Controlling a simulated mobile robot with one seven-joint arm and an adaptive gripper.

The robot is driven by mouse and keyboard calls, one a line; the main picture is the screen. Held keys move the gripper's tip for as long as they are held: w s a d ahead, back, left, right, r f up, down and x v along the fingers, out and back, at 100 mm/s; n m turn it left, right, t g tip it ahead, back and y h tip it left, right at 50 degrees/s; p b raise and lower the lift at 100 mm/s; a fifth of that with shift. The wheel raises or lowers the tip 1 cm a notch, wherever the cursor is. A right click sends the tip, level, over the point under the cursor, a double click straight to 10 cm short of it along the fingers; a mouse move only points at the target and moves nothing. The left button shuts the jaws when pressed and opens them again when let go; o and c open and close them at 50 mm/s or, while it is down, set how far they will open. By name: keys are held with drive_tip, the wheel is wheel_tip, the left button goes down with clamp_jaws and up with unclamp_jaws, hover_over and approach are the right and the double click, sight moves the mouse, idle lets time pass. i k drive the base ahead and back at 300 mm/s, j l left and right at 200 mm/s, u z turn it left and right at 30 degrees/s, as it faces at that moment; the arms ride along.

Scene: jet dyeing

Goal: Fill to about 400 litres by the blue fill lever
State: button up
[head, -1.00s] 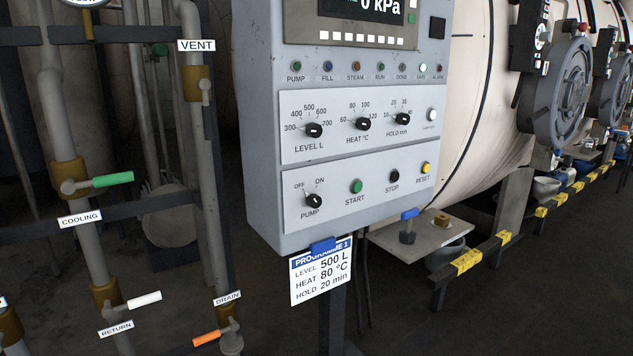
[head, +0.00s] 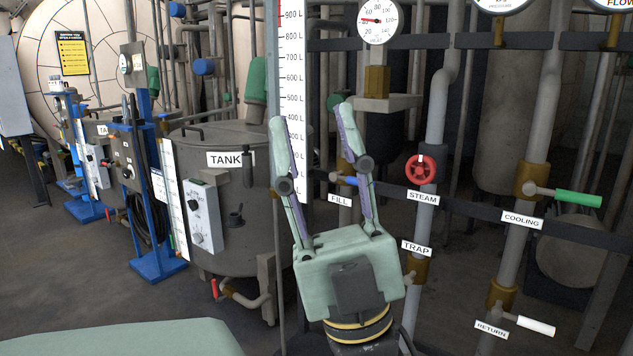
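The blue fill lever (head: 348,181) shows between the fingers of my gripper (head: 313,115), above the FILL label (head: 340,199). It is partly covered by the right finger. My gripper is open and empty, fingers pointing up, in front of the pipes. I cannot tell its distance from the lever. The white level scale (head: 291,70), marked in litres up to at least 900 L, stands behind the left finger, which hides part of its lower figures. A liquid level on it cannot be made out.
A red STEAM handwheel (head: 420,169), a green COOLING lever (head: 578,198) and a white RETURN lever (head: 535,325) sit to the right. A grey tank (head: 225,140) with a control box and blue stands are to the left. Open floor shows at lower left.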

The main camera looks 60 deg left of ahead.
sight(334, 176)
drive_tip(key=u, duration=1.55)
